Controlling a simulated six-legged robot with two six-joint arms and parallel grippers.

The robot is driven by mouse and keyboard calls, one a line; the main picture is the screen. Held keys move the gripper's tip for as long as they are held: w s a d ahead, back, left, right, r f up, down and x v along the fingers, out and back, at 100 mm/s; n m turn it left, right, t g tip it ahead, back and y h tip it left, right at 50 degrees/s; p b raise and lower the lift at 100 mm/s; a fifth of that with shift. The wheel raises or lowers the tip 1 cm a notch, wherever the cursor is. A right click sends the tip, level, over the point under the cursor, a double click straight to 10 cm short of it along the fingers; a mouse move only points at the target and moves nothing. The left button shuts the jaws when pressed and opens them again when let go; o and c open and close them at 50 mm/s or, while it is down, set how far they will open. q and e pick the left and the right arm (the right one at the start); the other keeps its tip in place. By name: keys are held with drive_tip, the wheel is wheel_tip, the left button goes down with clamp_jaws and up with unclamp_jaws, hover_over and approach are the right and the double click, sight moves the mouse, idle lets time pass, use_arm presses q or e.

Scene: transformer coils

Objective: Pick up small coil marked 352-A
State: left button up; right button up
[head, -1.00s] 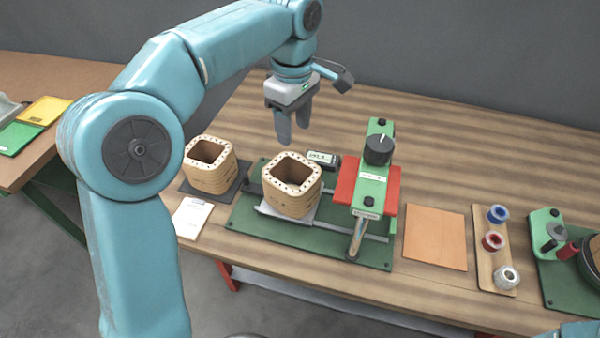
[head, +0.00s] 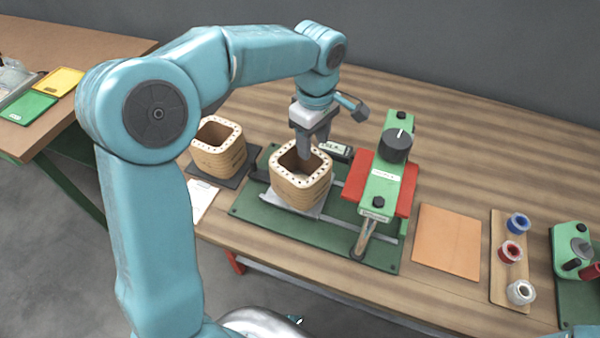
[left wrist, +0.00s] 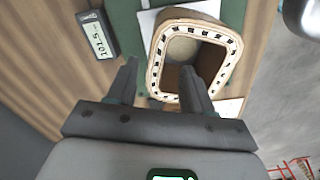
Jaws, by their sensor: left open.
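Two tan, square coils with rounded corners and dotted rims stand upright in the head view. One coil (head: 302,190) is on a light plate of the green fixture; the other coil (head: 219,155) is on a dark mat to its left. I cannot read a 352-A marking on either. My left gripper (head: 312,148) is open, pointing down at the fixture coil's far rim. In the left wrist view, one finger of the gripper (left wrist: 158,85) is outside the coil (left wrist: 157,62) and the other overlaps its opening. Contact is unclear.
A green and red clamp with a black knob (head: 396,146) stands right of the fixture coil. A small display meter (head: 335,151) lies behind the coil; it also shows in the left wrist view (left wrist: 97,35). An orange sheet (head: 448,241) and a tray of spools (head: 497,262) lie farther right.

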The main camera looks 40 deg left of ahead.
sight(315, 148)
use_arm(q)
drive_tip(key=f, duration=0.5)
drive_tip(key=shift+w+f, duration=0.2)
drive_tip(key=shift+f, duration=0.2)
drive_tip(key=shift+w+f, duration=0.1)
drive_tip(key=shift+w, duration=0.1)
drive_tip(key=shift+s, duration=0.15)
clamp_jaws()
